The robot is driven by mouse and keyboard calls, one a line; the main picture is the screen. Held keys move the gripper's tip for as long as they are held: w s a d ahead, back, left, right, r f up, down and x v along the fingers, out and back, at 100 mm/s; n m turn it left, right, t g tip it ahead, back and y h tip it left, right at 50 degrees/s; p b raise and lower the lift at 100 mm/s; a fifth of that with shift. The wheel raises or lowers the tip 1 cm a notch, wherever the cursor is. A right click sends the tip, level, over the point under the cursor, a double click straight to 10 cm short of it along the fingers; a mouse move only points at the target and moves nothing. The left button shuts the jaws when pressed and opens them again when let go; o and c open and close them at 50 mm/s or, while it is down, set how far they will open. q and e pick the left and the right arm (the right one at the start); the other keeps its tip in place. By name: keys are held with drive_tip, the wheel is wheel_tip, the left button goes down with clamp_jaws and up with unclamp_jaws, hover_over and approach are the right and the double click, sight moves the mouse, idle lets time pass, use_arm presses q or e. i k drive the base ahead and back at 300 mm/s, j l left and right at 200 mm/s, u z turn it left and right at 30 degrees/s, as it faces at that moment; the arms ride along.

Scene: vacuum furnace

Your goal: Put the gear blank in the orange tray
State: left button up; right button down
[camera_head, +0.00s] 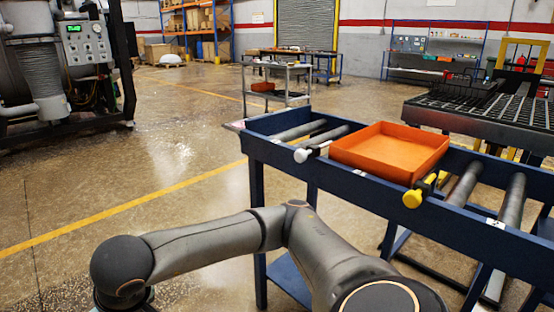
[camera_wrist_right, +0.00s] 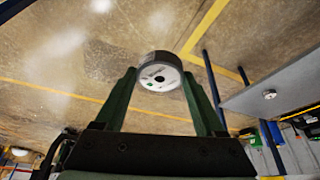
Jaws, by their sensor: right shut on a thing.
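The orange tray (camera_head: 388,152) sits on the blue roller table (camera_head: 282,158) in the head view, right of centre. It looks empty. The gear blank (camera_wrist_right: 160,77), a round metal disc with a pale, marked face and a dark rim, is in the right wrist view. My right gripper (camera_wrist_right: 158,72) is shut on it, one green finger at each side, and the floor shows behind it. The right gripper is outside the head view, so the distance from blank to tray cannot be told. My left gripper is in neither view.
A white-tipped part (camera_head: 302,155) and a yellow-tipped part (camera_head: 413,197) stick out at the table's front edge beside the tray. A dark slatted table (camera_head: 470,112) stands behind at the right. A second small disc (camera_wrist_right: 269,93) lies on a grey surface. Open floor is at left.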

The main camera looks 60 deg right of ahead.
sight(397, 161)
drive_tip(key=k+j+z, duration=0.15)
drive_tip(key=z, duration=0.35)
drive_tip(key=k+z, duration=0.3)
drive_tip(key=z, duration=0.15)
